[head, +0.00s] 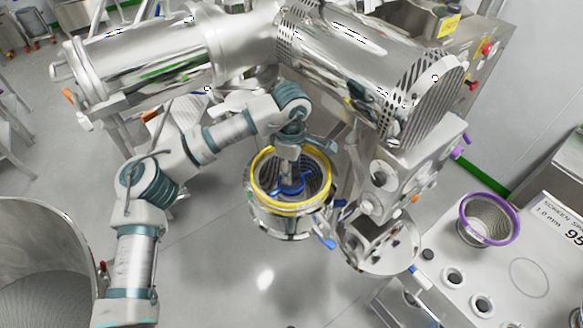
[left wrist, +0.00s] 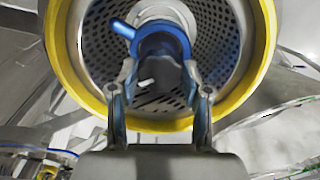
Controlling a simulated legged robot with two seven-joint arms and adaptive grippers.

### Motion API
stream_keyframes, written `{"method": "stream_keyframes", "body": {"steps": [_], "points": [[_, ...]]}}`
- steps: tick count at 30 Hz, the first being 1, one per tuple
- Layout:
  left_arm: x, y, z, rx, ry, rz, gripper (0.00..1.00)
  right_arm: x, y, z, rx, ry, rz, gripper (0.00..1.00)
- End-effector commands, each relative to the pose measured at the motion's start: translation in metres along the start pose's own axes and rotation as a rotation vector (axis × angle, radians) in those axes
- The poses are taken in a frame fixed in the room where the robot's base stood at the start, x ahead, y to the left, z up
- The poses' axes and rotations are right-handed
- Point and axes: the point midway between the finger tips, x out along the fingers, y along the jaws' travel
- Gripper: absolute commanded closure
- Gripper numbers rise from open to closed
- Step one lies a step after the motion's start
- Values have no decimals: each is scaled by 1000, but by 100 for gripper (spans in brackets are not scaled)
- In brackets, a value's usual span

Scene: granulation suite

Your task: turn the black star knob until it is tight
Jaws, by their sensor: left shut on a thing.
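My left gripper (head: 289,168) reaches down from above into a round metal housing (head: 283,222) with a yellow ring (head: 252,184). In the left wrist view its two fingers (left wrist: 159,88) close from both sides on a dark knob-like body (left wrist: 160,72), which I take for the black star knob; its star outline cannot be made out. A blue part (left wrist: 163,37) with a short arm sits just behind the dark body, and it also shows inside the ring in the head view (head: 287,188). The gripper hides the knob in the head view. My right gripper is not in view.
A large metal machine body (head: 350,60) spans above and behind the housing. Blue-handled clamps (head: 326,241) stick out at the housing's right. A bench with a purple-rimmed screen (head: 490,219) stands at the right. A big metal drum (head: 45,260) stands at the lower left.

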Motion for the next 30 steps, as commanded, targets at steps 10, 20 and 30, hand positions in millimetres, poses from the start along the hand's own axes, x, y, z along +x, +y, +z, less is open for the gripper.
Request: {"method": "stream_keyframes", "body": {"steps": [10,20,30], "points": [[-1,0,0,1,-2,4,37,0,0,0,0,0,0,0],[-1,0,0,0,-1,3,27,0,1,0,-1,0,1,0],[-50,1,1,-1,0,5,27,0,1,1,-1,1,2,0]]}}
